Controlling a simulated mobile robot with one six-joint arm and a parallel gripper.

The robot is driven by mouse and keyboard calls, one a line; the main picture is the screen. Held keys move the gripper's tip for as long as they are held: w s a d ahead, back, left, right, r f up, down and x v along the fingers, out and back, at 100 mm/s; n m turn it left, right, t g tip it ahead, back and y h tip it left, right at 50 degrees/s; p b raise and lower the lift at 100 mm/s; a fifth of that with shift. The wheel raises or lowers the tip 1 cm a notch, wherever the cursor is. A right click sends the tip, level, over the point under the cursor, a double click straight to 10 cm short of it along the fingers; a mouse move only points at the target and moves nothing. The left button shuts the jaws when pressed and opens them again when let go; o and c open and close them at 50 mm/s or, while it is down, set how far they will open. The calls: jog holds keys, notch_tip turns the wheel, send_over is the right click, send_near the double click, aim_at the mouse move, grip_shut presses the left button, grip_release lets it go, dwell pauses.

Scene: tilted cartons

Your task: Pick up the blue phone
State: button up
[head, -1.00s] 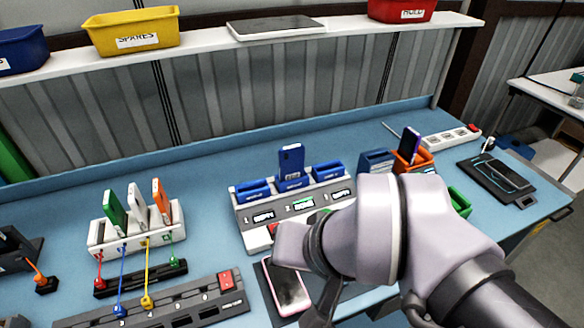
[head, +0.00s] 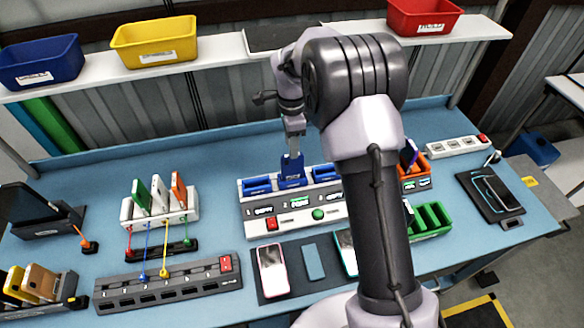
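The blue phone (head: 291,167) stands upright in the middle blue slot of the grey three-slot station (head: 259,225), centre of the head view. My gripper (head: 294,146) points down right over it, with its fingertips at the phone's top edge. The fingers are small and seen edge-on, so I cannot tell whether they are open, or closed on the phone. The phone's lower part is hidden in the slot. My arm covers the station's right end.
A white rack (head: 128,212) holds green, white and orange phones at left. A dark mat (head: 296,290) with flat phones lies in front. An orange holder (head: 424,165) and green tray (head: 430,221) stand right of my arm. A shelf (head: 215,55) with bins runs behind.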

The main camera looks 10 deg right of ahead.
aim_at(292, 162)
notch_tip(292, 162, down, 8)
jog(key=shift+w+d+f, duration=0.1)
jog(key=shift+f, duration=0.15)
jog(key=shift+c, duration=0.7)
grip_shut()
